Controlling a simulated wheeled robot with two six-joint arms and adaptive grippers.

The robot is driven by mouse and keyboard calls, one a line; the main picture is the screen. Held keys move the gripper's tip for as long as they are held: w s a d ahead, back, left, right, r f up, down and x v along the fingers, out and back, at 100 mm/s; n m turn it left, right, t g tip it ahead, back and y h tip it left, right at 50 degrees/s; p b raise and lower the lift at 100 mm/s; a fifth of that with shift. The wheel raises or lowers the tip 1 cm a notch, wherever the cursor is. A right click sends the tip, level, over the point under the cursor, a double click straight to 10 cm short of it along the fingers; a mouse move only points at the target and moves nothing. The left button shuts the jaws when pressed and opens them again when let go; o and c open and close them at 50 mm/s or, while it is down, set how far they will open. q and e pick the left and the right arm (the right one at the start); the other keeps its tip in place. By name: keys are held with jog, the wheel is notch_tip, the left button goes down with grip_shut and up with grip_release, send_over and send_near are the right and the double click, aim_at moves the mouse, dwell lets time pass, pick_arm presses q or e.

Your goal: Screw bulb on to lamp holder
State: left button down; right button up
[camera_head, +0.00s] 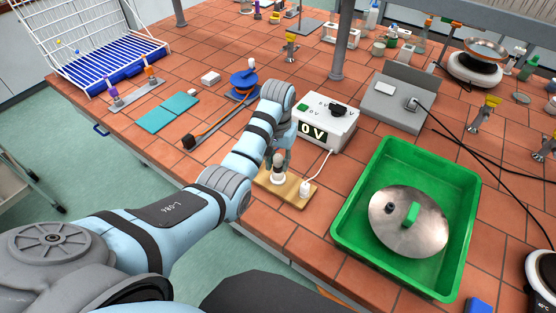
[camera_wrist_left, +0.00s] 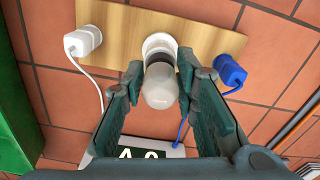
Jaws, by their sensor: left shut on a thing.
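The wooden board (camera_head: 291,187) lies on the tiled bench, and it also shows in the left wrist view (camera_wrist_left: 120,28). The round white lamp holder (camera_wrist_left: 158,42) stands on the middle of the board. My left gripper (camera_wrist_left: 160,84) is shut on the bulb (camera_wrist_left: 160,88), with a finger on each side of it. The bulb is in line with the holder; whether its thread has engaged cannot be told. In the head view the bulb (camera_head: 277,163) shows just above the holder (camera_head: 278,178), partly beside my fingers. My right gripper is out of view.
A white plug (camera_head: 304,189) and a blue plug (camera_wrist_left: 229,71) sit at the board's ends. A power supply (camera_head: 322,125) reading 0 V stands behind. A green tray (camera_head: 337,238) with a metal lid (camera_head: 408,222) is close at the right.

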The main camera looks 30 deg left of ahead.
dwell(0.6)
pick_arm(q)
jog(key=shift+s+m+p, duration=0.1)
jog(key=shift+m+p, duration=0.35)
jog(key=shift+m, duration=0.55)
jog(key=m, duration=0.5)
jog(key=shift+f, duration=0.1)
jog(key=m, duration=0.5)
jog(key=shift+a, duration=0.1)
jog(key=shift+m, duration=0.9)
jog(key=m, duration=0.4)
jog(key=shift+m, duration=0.3)
